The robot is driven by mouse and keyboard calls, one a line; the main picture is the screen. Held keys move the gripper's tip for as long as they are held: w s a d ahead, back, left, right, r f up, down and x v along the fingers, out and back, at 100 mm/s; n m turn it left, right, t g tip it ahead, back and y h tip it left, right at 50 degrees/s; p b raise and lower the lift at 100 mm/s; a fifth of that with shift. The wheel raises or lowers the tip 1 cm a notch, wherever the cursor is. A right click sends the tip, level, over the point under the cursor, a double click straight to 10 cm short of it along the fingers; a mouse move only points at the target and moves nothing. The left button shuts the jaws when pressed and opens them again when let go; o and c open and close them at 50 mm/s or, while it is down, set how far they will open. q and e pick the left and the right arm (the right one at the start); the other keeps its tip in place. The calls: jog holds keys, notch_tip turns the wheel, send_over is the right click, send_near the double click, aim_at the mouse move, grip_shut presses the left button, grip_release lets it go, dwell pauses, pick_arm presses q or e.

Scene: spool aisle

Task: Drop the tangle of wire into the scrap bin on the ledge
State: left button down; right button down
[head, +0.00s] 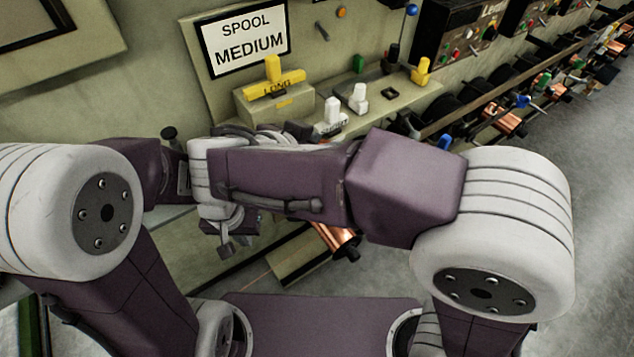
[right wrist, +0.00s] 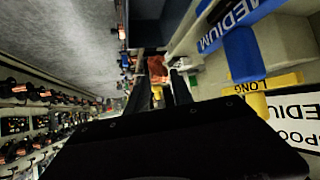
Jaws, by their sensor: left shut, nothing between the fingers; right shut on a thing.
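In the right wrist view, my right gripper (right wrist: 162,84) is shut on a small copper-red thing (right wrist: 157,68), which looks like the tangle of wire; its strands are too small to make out. In the head view my right gripper is hidden behind my own arm. My left gripper (head: 228,242) is shut and empty, pointing down at the left of centre. A dark box (right wrist: 172,18) at the top of the right wrist view may be the scrap bin, but I cannot be sure. In the head view the bin is not clearly seen, and my arms cover much of the ledge.
A "SPOOL MEDIUM" sign (head: 246,40) is on the wall. A yellow "LONG" piece (head: 274,84) sits below it, with white pieces (head: 358,98) to its right. A copper roll (head: 337,241) shows under my arm. Racks of spools (head: 505,120) line the wall; grey floor (head: 590,190) is open at right.

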notch_tip(320, 180, down, 5)
jog(key=shift+b, duration=1.2)
jog(key=c, duration=1)
grip_release()
jog(key=shift+c, duration=0.2)
